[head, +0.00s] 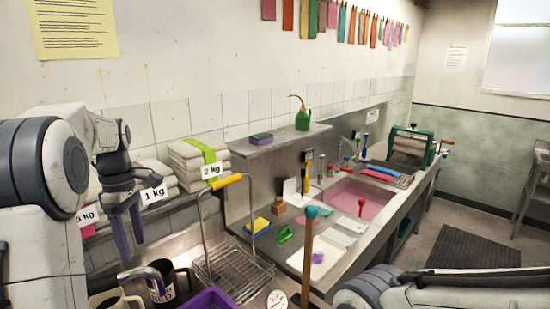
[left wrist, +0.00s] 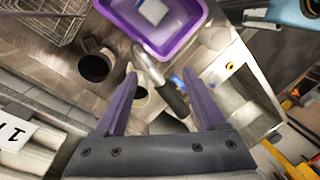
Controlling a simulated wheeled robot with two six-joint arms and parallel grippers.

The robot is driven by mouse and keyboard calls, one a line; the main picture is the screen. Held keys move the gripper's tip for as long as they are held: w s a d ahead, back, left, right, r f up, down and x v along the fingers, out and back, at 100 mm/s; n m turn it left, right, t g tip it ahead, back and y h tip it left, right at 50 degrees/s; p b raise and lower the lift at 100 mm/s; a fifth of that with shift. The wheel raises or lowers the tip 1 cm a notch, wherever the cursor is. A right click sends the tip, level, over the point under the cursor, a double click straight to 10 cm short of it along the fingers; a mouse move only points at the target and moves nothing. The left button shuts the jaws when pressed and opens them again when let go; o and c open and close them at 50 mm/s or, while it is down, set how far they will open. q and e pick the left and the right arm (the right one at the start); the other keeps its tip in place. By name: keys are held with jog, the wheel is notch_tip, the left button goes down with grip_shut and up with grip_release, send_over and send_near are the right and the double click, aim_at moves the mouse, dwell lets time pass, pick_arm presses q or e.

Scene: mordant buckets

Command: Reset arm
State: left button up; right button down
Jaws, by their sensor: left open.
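My left gripper (head: 131,247) hangs at the left in the head view, purple fingers pointing down and spread apart with nothing between them. It is above the near counter and left of the wire basket (head: 235,272) with a yellow handle. In the left wrist view the open fingers (left wrist: 160,78) frame a dark-handled metal tool (left wrist: 172,97) lying farther off, with a pale mug partly hidden behind it. My right gripper is out of view; only part of my right arm shows at the lower right.
A black mug (head: 166,287), a cream mug (head: 114,300) and a purple tub (head: 208,299) crowd the near counter. Bags labelled 1 kg and 2 kg (head: 196,163) sit on a ledge by the wall. A sink with pink liquid (head: 353,200) is farther right.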

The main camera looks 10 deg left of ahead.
pick_arm(q)
jog(key=s+d+f+m+t+b, duration=0.15)
jog(key=s+d+f+m, duration=0.25)
jog(key=d+m, duration=0.55)
jog(key=s+d+f+m+b, duration=0.3)
jog(key=d+f+m, duration=0.15)
jog(key=d, duration=1.05)
jog(key=s+d+f+m+b, duration=0.1)
jog(key=s+d+f+m, duration=0.2)
jog(key=s+m, duration=0.3)
jog(key=s+d+f+m+b, duration=0.1)
jog(key=s+d+f+m, duration=0.3)
jog(key=s+m, duration=0.3)
jog(key=shift+s+f, duration=0.2)
jog(key=shift+s, duration=0.75)
jog(key=shift+c, duration=0.4)
